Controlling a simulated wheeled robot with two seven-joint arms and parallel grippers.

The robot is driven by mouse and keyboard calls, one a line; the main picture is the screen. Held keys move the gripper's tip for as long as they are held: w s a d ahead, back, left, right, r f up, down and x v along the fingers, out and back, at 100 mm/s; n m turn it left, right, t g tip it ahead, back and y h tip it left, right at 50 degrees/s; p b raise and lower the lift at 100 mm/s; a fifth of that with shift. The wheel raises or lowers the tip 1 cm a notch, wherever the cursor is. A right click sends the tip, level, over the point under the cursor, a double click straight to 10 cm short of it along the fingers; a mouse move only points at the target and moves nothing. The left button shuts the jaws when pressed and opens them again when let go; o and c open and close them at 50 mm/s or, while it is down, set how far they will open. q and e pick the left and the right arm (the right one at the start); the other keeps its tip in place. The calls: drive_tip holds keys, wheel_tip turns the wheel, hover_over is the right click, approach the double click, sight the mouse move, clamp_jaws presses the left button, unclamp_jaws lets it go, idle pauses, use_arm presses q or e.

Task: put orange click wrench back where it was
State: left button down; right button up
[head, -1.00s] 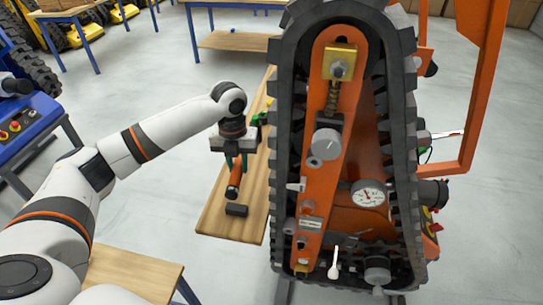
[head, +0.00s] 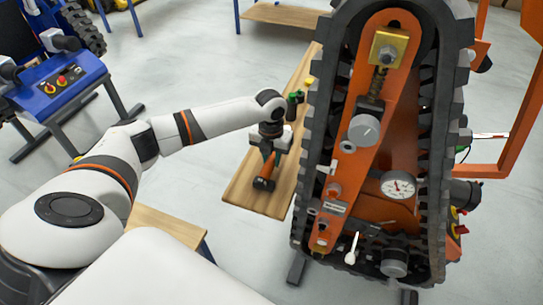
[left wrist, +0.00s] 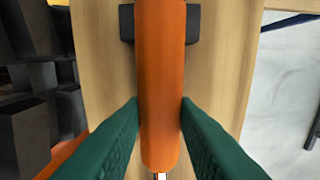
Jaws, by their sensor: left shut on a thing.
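The orange click wrench (head: 265,171) is over the near end of a narrow wooden bench (head: 244,187). My left gripper (head: 267,153) is shut on its handle from above. In the left wrist view, the orange handle (left wrist: 161,75) runs between my two green fingers (left wrist: 160,125), with a bit of metal shaft at the bottom. A dark block (left wrist: 127,24) on the wood shows on both sides of the handle near the top. The handle passes over it or lies in it; I cannot tell whether they touch. My right gripper is not in view.
A tall tracked carrier (head: 334,205) with an orange frame stands close to the right of the bench. Small green and yellow things (head: 296,97) lie farther up the bench. A blue control console (head: 62,88) stands at the left. Floor left of the bench is clear.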

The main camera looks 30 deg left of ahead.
use_arm(q)
drive_tip(key=c, duration=1.1)
unclamp_jaws()
drive_tip(key=shift+c, duration=0.2)
wheel_tip(320, 180, up, 12)
drive_tip(key=shift+b, duration=0.35)
drive_tip(key=shift+s, duration=0.15)
